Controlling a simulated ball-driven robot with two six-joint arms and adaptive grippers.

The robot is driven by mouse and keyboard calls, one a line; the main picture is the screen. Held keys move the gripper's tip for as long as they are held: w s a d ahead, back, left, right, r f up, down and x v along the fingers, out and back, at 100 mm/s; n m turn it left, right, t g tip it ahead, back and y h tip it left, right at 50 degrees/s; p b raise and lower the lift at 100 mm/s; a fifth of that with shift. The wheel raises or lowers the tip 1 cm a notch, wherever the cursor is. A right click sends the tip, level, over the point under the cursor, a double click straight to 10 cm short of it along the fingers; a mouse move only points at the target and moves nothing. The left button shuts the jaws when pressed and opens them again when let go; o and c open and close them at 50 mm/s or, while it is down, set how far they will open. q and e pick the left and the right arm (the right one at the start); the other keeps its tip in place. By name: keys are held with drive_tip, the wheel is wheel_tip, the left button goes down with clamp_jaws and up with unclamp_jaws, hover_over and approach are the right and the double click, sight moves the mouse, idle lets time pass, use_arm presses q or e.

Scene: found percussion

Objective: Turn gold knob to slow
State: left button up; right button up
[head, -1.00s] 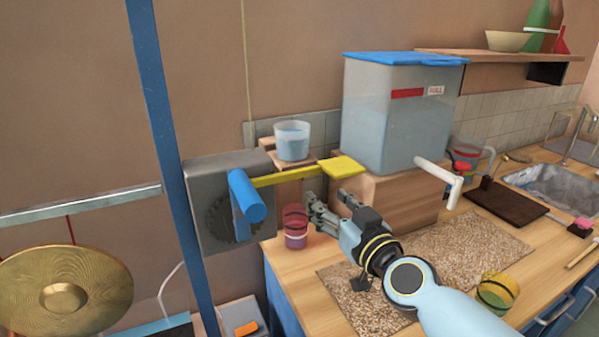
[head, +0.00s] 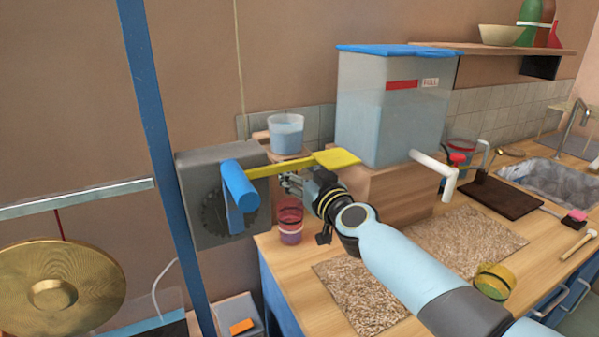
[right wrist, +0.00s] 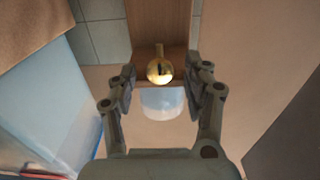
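The gold knob (right wrist: 160,71), a small round ball with a dark slot mark, sits on a wooden face in the right wrist view. My right gripper (right wrist: 160,88) is open, with one finger on each side of the knob and a gap left on both sides. In the head view my right gripper (head: 290,183) is just below the yellow paddle (head: 336,158), and I cannot see the knob there. My left gripper is not in view.
A grey box (head: 190,200) with a blue handle (head: 240,185) stands left of the gripper. A cup of blue liquid (head: 286,135) is above, and a red cup (head: 290,222) is below. A blue-lidded tank (head: 390,120) stands behind, right.

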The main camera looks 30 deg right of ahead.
drive_tip(key=c, duration=0.4)
clamp_jaws()
drive_tip(key=shift+m, duration=8.9)
